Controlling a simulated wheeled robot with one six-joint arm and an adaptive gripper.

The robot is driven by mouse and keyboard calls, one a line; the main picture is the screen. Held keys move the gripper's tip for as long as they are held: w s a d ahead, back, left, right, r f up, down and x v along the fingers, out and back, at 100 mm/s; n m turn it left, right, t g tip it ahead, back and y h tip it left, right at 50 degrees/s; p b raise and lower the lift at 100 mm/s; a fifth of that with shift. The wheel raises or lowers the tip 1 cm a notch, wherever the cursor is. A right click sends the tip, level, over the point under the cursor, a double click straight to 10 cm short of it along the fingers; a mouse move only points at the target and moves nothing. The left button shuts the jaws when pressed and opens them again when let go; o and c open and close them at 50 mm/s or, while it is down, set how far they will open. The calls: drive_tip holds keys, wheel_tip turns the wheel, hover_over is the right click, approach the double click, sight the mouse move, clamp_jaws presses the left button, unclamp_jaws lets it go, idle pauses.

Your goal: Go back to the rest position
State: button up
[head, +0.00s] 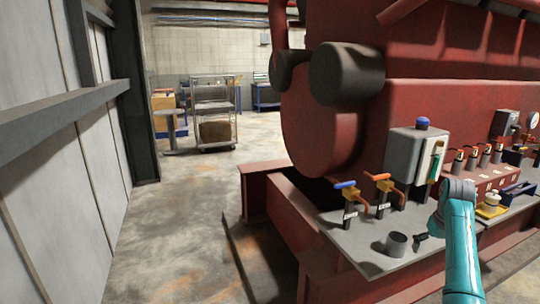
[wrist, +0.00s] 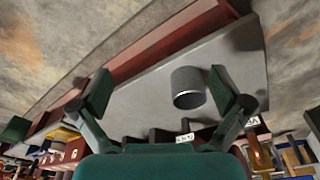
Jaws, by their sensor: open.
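My gripper (wrist: 163,92) is open, with its two dark green fingers spread wide in the wrist view. In the head view my gripper (head: 424,241) is small and partly hidden beside my teal arm, low over the grey bench plate (head: 368,262). A grey cylindrical cup (head: 396,243) stands on the plate just left of the gripper. In the wrist view the cup (wrist: 188,86) appears between the fingers, nearer the right one. I cannot tell how far it is from the fingers. Nothing is seen gripped.
A blue-handled valve (head: 348,200) and an orange-handled valve (head: 382,192) stand behind the cup. A grey box (head: 416,155) with a blue button is close behind the arm. The red engine (head: 330,120) fills the back. Open floor (head: 180,230) lies left.

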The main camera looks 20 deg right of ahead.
drive_tip(key=s+a+f+n+t+h, duration=0.1)
drive_tip(key=a+f, duration=0.7)
drive_tip(key=f, duration=0.4)
drive_tip(key=a+f+t, duration=0.1)
drive_tip(key=a+f, duration=0.6)
drive_tip(key=f, duration=0.4)
drive_tip(key=s+a+f+n+t, duration=0.1)
drive_tip(key=s+a+f+t, duration=0.1)
drive_tip(key=s+a+f, duration=0.5)
drive_tip(key=s+a+f+n+t, duration=0.1)
drive_tip(key=s+a+f+t, duration=0.15)
drive_tip(key=s+a, duration=0.45)
drive_tip(key=s+a+r+n+t, duration=0.1)
drive_tip(key=s+a+r+t, duration=0.25)
drive_tip(key=s+a, duration=1.2)
drive_tip(key=s+a+r+n+t+y, duration=0.1)
drive_tip(key=s+a+r+t, duration=0.2)
drive_tip(key=s+r, duration=1.4)
wheel_tip(320, 180, up, 4)
drive_tip(key=shift+a+f+n+y, duration=0.15)
drive_tip(key=shift+a+n+y, duration=0.2)
drive_tip(key=shift+a, duration=0.2)
